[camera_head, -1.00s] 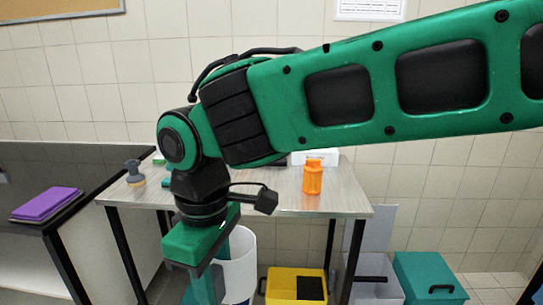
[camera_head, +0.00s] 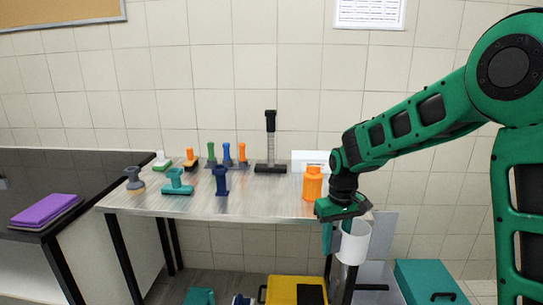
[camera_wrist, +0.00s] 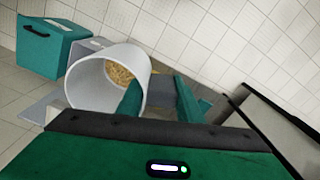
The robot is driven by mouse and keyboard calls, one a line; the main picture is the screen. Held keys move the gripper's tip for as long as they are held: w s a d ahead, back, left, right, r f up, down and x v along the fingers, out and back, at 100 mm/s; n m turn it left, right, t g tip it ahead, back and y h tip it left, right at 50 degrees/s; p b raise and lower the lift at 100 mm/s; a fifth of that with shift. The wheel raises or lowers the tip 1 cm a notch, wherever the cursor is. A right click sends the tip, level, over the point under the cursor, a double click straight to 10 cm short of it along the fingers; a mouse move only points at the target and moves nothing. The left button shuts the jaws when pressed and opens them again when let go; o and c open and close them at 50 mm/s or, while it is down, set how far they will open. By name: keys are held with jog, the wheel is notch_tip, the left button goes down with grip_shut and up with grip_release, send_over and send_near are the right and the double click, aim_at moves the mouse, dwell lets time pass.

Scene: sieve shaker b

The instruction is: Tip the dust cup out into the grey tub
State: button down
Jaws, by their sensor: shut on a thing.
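The dust cup (camera_head: 354,246) is a white, open-topped cup. My gripper (camera_head: 337,234) is shut on its wall and holds it in front of the table's right end. In the wrist view, the cup (camera_wrist: 84,88) is tilted, with its mouth facing the camera and tan grains inside. One teal finger is inside the rim and the other outside, with my gripper also in that view (camera_wrist: 160,98). The grey tub (camera_head: 381,288) stands on the floor below and slightly right of the cup, partly hidden by it. A grey panel rises behind the tub.
A teal bin (camera_head: 428,284) stands right of the tub, and a yellow bin (camera_head: 283,288) stands left. The table (camera_head: 260,207) carries an orange bottle (camera_head: 312,184) near my gripper, several coloured tools and a black stand (camera_head: 270,150). A dark counter with purple pads (camera_head: 45,209) is at left.

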jog(key=w+d+f+m, duration=0.1)
jog(key=d+f, duration=0.1)
jog(key=d, duration=0.3)
jog(key=w+d+f+m, duration=0.1)
jog(key=d+f+m, duration=0.1)
jog(key=d, duration=0.4)
jog(key=shift+w+d+f, duration=0.15)
jog(key=shift+w+d, duration=0.15)
jog(key=shift+w, duration=0.05)
